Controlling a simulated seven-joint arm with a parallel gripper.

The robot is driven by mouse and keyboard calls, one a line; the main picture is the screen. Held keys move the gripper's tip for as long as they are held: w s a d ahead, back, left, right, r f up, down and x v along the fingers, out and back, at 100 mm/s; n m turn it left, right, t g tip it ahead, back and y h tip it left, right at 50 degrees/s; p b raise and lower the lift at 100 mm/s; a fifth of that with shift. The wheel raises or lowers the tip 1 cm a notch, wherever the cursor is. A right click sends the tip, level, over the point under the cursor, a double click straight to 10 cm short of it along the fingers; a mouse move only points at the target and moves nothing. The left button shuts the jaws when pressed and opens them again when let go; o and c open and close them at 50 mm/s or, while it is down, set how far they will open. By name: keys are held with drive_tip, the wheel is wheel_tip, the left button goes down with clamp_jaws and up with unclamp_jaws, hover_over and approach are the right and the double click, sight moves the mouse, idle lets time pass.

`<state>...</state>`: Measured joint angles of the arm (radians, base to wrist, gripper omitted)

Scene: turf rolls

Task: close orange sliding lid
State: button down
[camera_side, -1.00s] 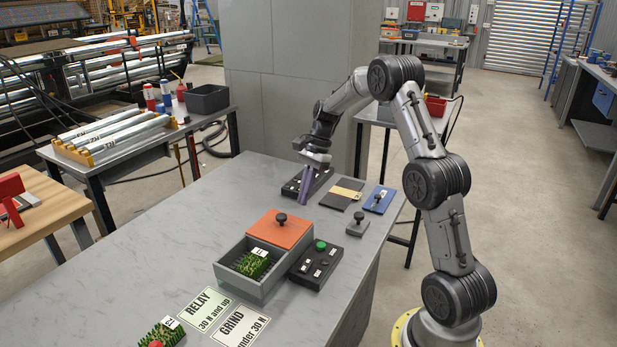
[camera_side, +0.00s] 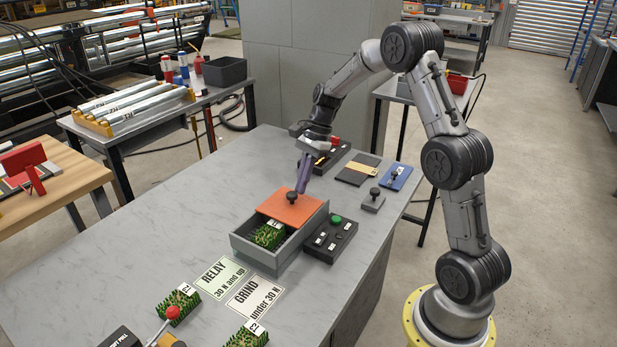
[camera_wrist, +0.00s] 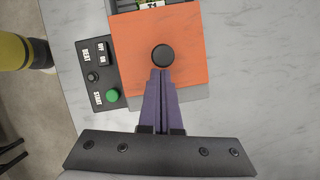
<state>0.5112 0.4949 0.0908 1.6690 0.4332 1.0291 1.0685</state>
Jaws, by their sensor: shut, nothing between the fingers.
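The orange sliding lid (camera_side: 285,210) lies on the grey box (camera_side: 258,256) and covers its far part; the near part is open. The lid has a black knob (camera_side: 292,197), which also shows in the wrist view (camera_wrist: 162,56). A turf block (camera_side: 268,236) with a white tag sits in the open part. My gripper (camera_side: 298,190) is shut and empty, its purple fingers pointing down at the knob's far side. In the wrist view the fingertips (camera_wrist: 160,72) are right at the knob; I cannot tell whether they touch it.
A black control box with a green button (camera_side: 331,238) stands close beside the grey box. RELAY (camera_side: 221,276) and GRIND (camera_side: 255,300) cards lie in front. More turf blocks (camera_side: 179,305) are at the near edge. The counter left of the box is clear.

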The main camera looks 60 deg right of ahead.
approach(281, 219)
drive_tip(key=a+f, duration=0.1)
drive_tip(key=f, duration=0.1)
drive_tip(key=w+a+f, duration=0.1)
drive_tip(key=a+f, duration=0.1)
drive_tip(key=shift+a+f, duration=0.2)
drive_tip(key=shift+a, duration=0.05)
drive_tip(key=d, duration=0.2)
drive_tip(key=s+d, duration=0.1)
drive_tip(key=d, duration=0.1)
drive_tip(key=shift+d, duration=0.25)
drive_tip(key=w+v, duration=0.1)
drive_tip(key=v, duration=0.9)
drive_tip(key=s+a+r+n+t, duration=0.15)
drive_tip(key=s+a+r, duration=0.25)
drive_tip(key=a+r, duration=0.4)
drive_tip(key=s+a+r+n+h, duration=0.2)
drive_tip(key=s+a+r+n, duration=0.1)
drive_tip(key=s+a+n, duration=0.4)
drive_tip(key=s+d+f+n+t+h, duration=0.1)
drive_tip(key=s+f+n, duration=0.2)
drive_tip(key=s+n, duration=0.3)
drive_tip(key=s+d+f+n+t+h, duration=0.1)
drive_tip(key=s+f+n+t, duration=0.1)
drive_tip(key=s+n, duration=0.4)
drive_tip(key=shift+s+f, duration=0.7)
drive_tip(key=shift+f, duration=0.1)
